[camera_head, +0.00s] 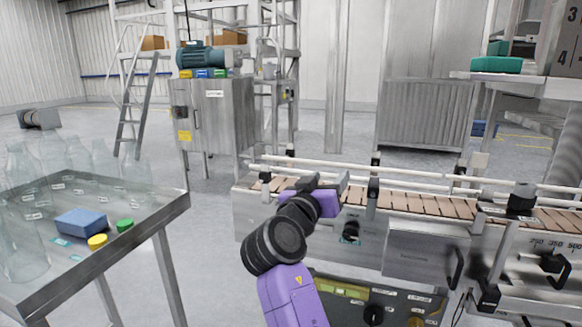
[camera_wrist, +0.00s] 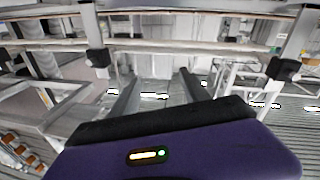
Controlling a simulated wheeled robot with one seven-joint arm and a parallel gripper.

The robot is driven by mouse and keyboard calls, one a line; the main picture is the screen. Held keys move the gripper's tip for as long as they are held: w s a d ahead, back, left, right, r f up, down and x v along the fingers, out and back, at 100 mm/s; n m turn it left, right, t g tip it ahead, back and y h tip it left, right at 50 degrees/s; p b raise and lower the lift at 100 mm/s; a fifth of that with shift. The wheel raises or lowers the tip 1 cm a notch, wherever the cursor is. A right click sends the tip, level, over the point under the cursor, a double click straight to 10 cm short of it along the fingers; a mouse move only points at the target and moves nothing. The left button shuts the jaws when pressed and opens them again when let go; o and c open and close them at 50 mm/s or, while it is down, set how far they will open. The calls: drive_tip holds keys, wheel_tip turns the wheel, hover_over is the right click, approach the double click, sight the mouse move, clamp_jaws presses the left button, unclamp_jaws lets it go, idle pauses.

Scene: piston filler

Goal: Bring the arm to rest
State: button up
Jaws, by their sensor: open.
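My purple arm (camera_head: 290,290) with dark joints rises from the bottom middle of the head view. Its end, my gripper (camera_head: 341,183), is in front of the conveyor (camera_head: 415,203) and overlaps its near edge in the picture; I cannot tell the exact gap. In the wrist view my gripper (camera_wrist: 158,88) shows two grey fingers spread apart with nothing between them. The purple wrist housing with a small lit strip fills the bottom of that view. The rails (camera_wrist: 200,47) cross the upper part of the wrist view.
A steel table (camera_head: 100,268) at left holds clear bottles, a blue block (camera_head: 81,221), a yellow cap (camera_head: 97,241) and a green cap (camera_head: 125,225). A control panel (camera_head: 375,303) is below the conveyor. A metal cabinet (camera_head: 215,118) stands behind. Open floor lies between table and conveyor.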

drive_tip(key=s+f+n+t+y, duration=0.2)
drive_tip(key=s+f+n+y, duration=0.65)
drive_tip(key=s+f, duration=1.05)
drive_tip(key=s+d+f+m+g, duration=0.1)
drive_tip(key=s+d+f+m, duration=0.2)
drive_tip(key=s, duration=1)
drive_tip(key=s+d+f+m+g, duration=0.15)
drive_tip(key=s+d, duration=0.35)
drive_tip(key=s, duration=0.9)
drive_tip(key=s+d+f+m+g, duration=0.15)
drive_tip(key=s+d+f, duration=0.25)
drive_tip(key=s, duration=0.9)
wheel_tip(320, 180, up, 24)
drive_tip(key=p, duration=2.3)
drive_tip(key=shift+f, duration=0.15)
